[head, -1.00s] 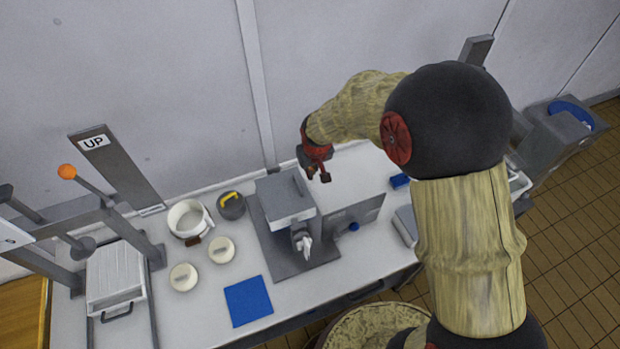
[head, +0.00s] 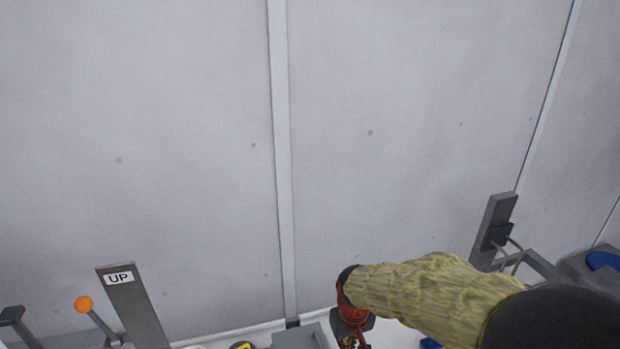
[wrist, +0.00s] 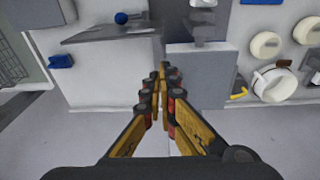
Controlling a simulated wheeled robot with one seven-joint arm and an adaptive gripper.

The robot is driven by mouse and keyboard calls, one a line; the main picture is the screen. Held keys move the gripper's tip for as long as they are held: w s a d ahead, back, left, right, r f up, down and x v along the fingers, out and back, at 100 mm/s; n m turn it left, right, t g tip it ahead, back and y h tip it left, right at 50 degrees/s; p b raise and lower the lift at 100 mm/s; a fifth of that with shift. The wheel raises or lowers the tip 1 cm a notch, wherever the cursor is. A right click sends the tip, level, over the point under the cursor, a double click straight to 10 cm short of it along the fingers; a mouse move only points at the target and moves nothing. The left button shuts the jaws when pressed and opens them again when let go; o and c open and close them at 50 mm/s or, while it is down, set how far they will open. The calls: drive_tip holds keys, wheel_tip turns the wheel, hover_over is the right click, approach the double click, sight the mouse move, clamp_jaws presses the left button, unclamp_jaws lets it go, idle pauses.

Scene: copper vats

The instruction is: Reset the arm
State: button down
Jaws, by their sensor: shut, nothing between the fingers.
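My arm reaches in from the lower right of the head view. My gripper (head: 352,338) hangs near the bottom edge there, its fingertips partly cut off by the frame. In the wrist view my gripper (wrist: 162,75) shows its yellow and black fingers closed together at the tips, with nothing between them. It is above the bench, apart from the grey machine (wrist: 200,70) beyond the fingertips.
A post marked UP (head: 133,305) and a lever with an orange knob (head: 84,304) stand at lower left. A grey upright post (head: 495,225) stands at right. White lids (wrist: 265,45) and a white pot (wrist: 275,83) lie right in the wrist view.

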drive_tip(key=s+d+m+t+b, duration=0.1)
drive_tip(key=s+d+b, duration=0.3)
drive_tip(key=s+b, duration=0.6)
drive_tip(key=s+d+m+t+b, duration=0.2)
drive_tip(key=s+d+b, duration=0.3)
drive_tip(key=s+b, duration=0.5)
drive_tip(key=shift+d+t, duration=0.25)
drive_tip(key=shift+t, duration=0.25)
